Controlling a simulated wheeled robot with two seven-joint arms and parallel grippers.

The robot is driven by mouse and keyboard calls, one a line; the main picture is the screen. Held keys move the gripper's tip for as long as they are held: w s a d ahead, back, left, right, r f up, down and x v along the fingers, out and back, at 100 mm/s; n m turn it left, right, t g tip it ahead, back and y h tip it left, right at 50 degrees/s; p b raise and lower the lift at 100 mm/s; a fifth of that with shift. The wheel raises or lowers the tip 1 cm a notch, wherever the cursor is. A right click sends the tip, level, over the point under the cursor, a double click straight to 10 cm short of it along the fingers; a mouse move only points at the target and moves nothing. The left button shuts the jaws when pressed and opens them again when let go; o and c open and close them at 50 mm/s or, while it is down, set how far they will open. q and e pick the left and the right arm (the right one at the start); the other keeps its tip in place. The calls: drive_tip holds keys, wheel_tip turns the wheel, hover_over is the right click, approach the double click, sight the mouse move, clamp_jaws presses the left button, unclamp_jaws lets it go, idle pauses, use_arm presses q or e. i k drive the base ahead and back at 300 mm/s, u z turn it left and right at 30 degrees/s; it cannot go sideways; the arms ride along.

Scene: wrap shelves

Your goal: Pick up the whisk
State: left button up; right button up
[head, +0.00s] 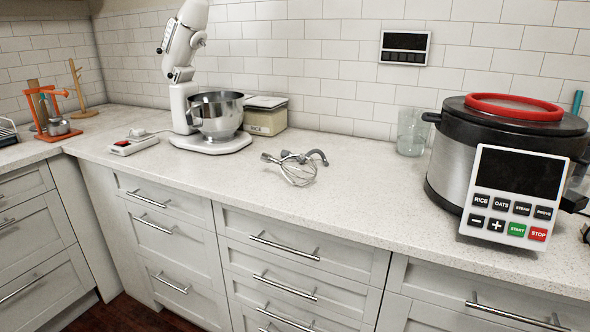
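The whisk (298,174) lies on the light speckled countertop (340,205), near the middle of the head view. It has a rounded wire cage and a short dark shaft to its left. A grey curved piece (318,156) lies against or just behind it; I cannot tell whether they touch. Neither of my grippers shows in this view.
A white stand mixer (208,146) with a steel bowl (217,114) stands left of the whisk, a beige box-shaped appliance (265,118) behind. A glass (411,132) and large cooker (455,152) stand right. Drawers (295,245) front the counter.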

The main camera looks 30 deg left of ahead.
sight(264, 157)
drive_tip(key=z, duration=1.75)
drive_tip(key=k, duration=1.05)
drive_tip(key=u, duration=3.2)
drive_tip(key=i, duration=1.65)
drive_tip(key=z, duration=0.35)
